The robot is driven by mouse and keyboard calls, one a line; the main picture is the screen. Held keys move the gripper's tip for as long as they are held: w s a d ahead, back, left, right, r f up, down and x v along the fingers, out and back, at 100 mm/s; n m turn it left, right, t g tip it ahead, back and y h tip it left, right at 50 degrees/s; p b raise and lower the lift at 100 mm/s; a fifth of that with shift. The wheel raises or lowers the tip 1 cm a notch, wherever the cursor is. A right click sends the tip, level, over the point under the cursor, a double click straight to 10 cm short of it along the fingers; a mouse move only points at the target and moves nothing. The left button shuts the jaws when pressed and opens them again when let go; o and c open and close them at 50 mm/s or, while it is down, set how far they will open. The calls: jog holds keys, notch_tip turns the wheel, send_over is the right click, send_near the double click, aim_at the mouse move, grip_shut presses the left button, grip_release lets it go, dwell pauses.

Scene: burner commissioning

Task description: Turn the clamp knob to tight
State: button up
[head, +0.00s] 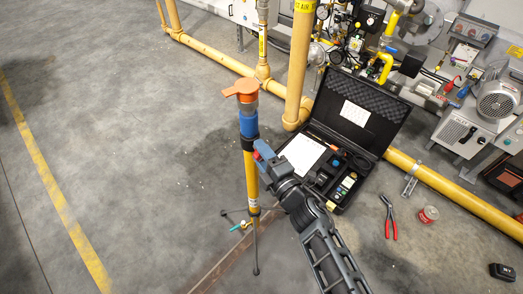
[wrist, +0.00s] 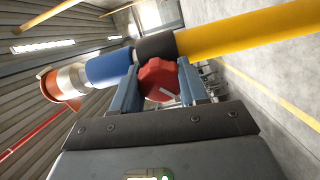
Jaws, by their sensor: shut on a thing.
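The clamp knob is red with a white pointer line (wrist: 158,80) and sits on the black collar (wrist: 156,47) of an upright pole. In the wrist view my gripper (wrist: 160,84) has one finger on each side of the knob and is shut on it. In the head view my gripper (head: 262,152) reaches the collar from the right, and only a little red shows there. The pole has a yellow lower tube (head: 251,178), a blue sleeve (head: 248,124) and an orange top piece (head: 242,89). No tight or loose marking can be made out.
The pole stands on thin tripod legs (head: 255,250). An open black case (head: 384,125) with tools and papers lies to the right behind my arm. The floor at left is clear.

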jog(key=m+p, duration=0.1)
jog(key=m, duration=0.2)
jog(key=shift+m, duration=0.4)
jog(key=shift+m+p, duration=0.9)
jog(key=shift+m, duration=1)
jog(key=shift+r, duration=0.15)
jog(key=o, duration=1.1)
jog(key=shift+c, duration=0.2)
jog(key=p+v, duration=0.2)
jog(key=v, duration=0.5)
jog(key=shift+s+d, duration=0.25)
jog(key=shift+s, duration=0.05)
